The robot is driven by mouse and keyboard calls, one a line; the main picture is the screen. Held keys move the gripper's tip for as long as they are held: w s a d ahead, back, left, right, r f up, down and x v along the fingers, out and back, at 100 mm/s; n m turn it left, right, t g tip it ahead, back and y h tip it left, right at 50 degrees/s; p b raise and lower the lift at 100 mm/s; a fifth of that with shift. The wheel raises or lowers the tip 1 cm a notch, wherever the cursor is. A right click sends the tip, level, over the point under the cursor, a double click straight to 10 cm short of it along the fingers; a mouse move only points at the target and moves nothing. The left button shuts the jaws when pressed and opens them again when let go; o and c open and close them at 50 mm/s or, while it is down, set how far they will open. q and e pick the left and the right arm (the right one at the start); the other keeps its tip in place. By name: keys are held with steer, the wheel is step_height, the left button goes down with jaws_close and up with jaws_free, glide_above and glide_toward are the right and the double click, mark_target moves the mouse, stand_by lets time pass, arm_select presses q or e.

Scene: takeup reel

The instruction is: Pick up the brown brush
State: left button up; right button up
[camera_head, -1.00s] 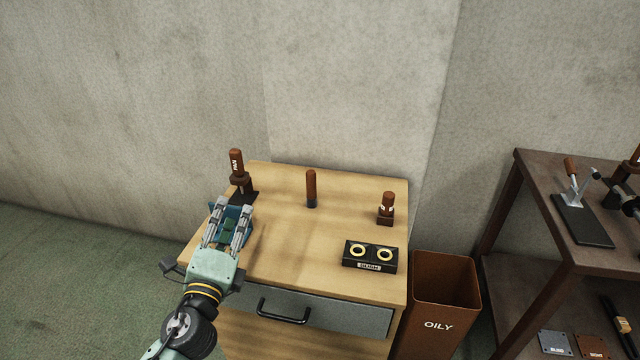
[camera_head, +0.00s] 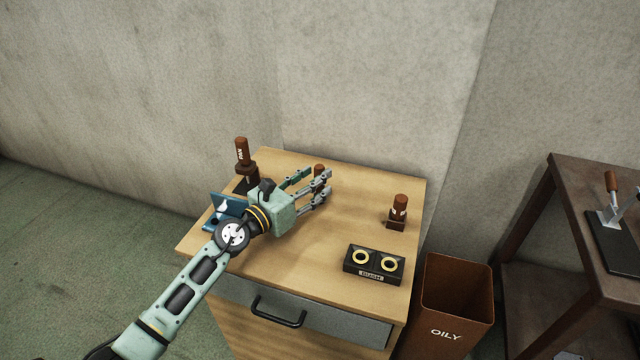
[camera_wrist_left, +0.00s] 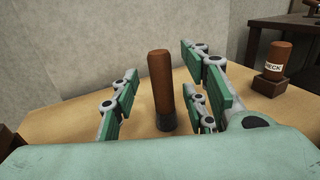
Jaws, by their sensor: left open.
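An upright brown cylinder with a dark lower end, which looks like the brown brush (camera_head: 319,169), stands on the wooden cabinet top. It shows whole in the left wrist view (camera_wrist_left: 161,85), between the spread fingers. My left gripper (camera_head: 318,181) is open, low over the cabinet, with its fingers reaching towards the brush and partly hiding it in the head view. In the wrist view the fingers (camera_wrist_left: 160,102) lie on both sides of the brush, and I see clear gaps. My right gripper is not in view.
A labelled brown handle (camera_head: 242,152) stands in a dark holder at the back left, beside a blue stand (camera_head: 225,208). A brown labelled piece (camera_head: 398,210) and a black block with two yellow rings (camera_head: 373,264) are at the right. An OILY bin (camera_head: 455,305) stands beside the cabinet (camera_head: 345,290).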

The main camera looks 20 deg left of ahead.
arm_select(q)
steer(key=shift+x, duration=1.15)
steer(key=shift+w+d, duration=0.15)
steer(key=c, duration=0.5)
jaws_close()
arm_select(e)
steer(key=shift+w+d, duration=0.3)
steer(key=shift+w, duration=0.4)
